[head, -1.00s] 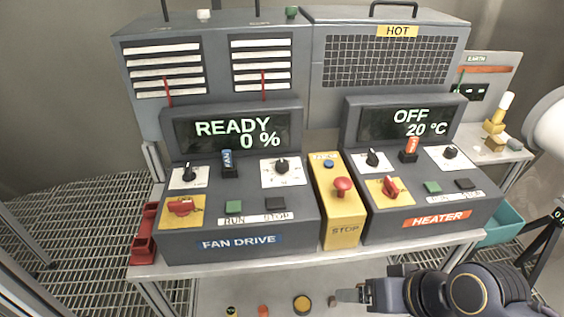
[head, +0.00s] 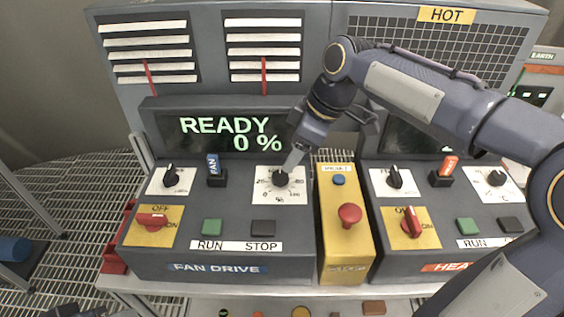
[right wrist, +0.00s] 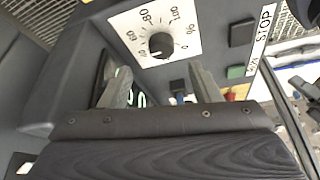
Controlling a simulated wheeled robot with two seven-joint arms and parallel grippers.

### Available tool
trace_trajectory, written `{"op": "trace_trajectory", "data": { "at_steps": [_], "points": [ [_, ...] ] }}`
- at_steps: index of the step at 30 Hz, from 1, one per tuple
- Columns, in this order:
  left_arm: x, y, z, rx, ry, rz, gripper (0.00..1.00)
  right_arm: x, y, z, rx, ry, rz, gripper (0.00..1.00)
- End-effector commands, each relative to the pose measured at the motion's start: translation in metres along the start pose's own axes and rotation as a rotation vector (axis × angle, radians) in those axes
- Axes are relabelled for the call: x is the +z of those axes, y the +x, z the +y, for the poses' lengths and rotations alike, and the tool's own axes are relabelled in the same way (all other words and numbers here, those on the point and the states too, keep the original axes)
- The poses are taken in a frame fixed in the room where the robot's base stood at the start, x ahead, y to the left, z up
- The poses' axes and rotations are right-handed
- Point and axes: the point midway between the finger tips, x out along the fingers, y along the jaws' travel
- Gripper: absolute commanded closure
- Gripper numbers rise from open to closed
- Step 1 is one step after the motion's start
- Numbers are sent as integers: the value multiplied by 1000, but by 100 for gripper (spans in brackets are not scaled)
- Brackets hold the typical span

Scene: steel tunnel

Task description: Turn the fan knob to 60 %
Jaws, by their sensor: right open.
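The fan knob (head: 280,178) is a black round knob on a white percent dial plate (head: 262,195) on the fan drive panel. It also shows in the right wrist view (right wrist: 161,45), its white mark near the low end of the scale. The fan display (head: 225,135) reads READY 0 %. My right gripper (head: 292,163) reaches down over the panel at the knob. In the right wrist view its two fingers (right wrist: 161,82) are apart and empty, with the knob just beyond the tips. A dark part at the bottom left edge seems to be my left gripper (head: 76,311), mostly cut off.
A yellow box with a red stop button (head: 350,214) stands right of the fan panel. Green RUN (head: 212,227) and dark STOP (head: 263,228) buttons sit below the knob. A red switch (head: 152,222) is at left. My right arm crosses over the heater panel.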

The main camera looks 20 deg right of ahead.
Motion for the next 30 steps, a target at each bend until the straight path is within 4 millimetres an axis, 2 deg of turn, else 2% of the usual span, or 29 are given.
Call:
{"op": "trace_trajectory", "data": {
  "at_steps": [6,12,16,23,30],
  "points": [
    [-1,-2,1,0,0,0,64,1,36,-1,-5,2,-4,43],
    [-2,-4,2,0,0,0,64,1,60,-1,-3,4,-1,43],
    [-2,-4,2,0,0,0,64,1,67,-1,-1,4,1,43],
    [-2,-4,2,0,0,0,64,1,68,-1,0,5,1,43],
    [-2,-4,2,0,0,0,64,1,68,-1,0,5,1,72]
  ]
}}
